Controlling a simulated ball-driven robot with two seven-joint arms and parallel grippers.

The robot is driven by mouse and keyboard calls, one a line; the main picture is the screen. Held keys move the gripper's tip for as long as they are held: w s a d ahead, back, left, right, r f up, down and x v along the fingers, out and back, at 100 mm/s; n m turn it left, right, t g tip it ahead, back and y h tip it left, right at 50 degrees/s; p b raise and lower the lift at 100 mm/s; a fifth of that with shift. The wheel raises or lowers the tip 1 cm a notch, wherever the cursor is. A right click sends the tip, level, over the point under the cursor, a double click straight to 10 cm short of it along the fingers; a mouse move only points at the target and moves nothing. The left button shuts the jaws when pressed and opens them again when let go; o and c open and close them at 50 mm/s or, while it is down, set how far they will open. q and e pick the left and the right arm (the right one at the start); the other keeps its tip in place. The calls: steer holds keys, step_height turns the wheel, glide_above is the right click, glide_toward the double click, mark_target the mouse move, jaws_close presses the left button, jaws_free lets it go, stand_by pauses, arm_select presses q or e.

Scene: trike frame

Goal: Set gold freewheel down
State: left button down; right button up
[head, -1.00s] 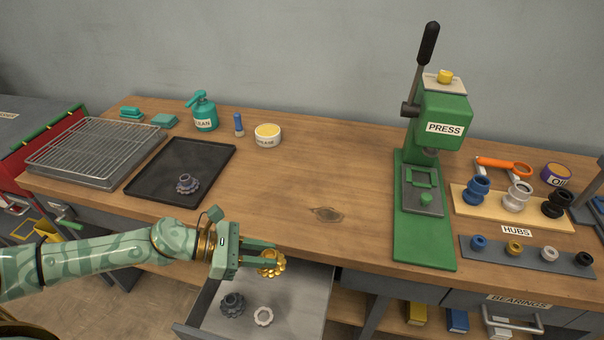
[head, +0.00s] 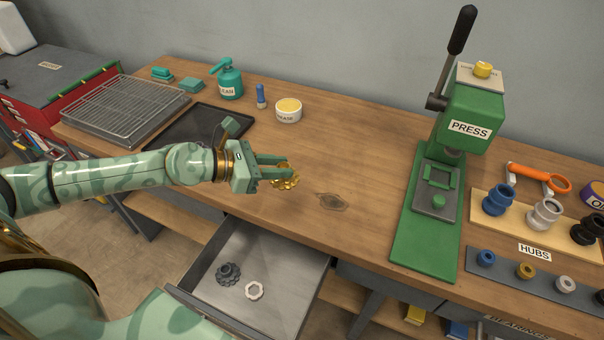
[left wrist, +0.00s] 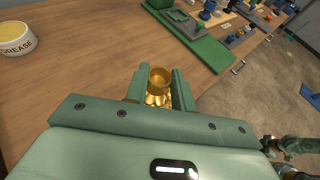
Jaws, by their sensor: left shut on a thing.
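The gold freewheel (head: 286,179) is a small toothed gold part with a round collar. My left gripper (head: 276,172) is shut on it, over the wooden bench top (head: 345,145) near its front edge. In the left wrist view the gold freewheel (left wrist: 158,85) sits between the two green fingers of the left gripper (left wrist: 159,92), its open collar facing the camera. I cannot tell whether the freewheel touches the wood. My right gripper does not show.
An open drawer (head: 293,298) below holds a dark freewheel (head: 228,274) and a pale ring (head: 254,291). A black tray (head: 190,126) lies behind my left arm. A grease tub (head: 288,110) stands behind, and a green press (head: 425,250) to the right. The bench between is clear.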

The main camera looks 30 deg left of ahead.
arm_select(q)
steer(key=w+f+b, duration=0.1)
steer(key=w+f, duration=0.1)
steer(key=w, duration=0.1)
steer(key=w+a+f+b, duration=0.1)
steer(key=w+f+b, duration=0.1)
steer(key=w+f, duration=0.1)
steer(key=w+a+f+b, duration=0.1)
steer(key=w+f+b, duration=0.1)
steer(key=w+f, duration=0.1)
steer(key=shift+w, duration=0.65)
steer(key=shift+w+f, duration=0.25)
steer(key=f, duration=0.1)
steer(key=f+b, duration=0.2)
steer(key=shift+w+a+f, duration=0.1)
steer(key=shift+w+f, duration=0.15)
steer(key=shift+f, duration=0.1)
steer(key=shift+r, duration=0.1)
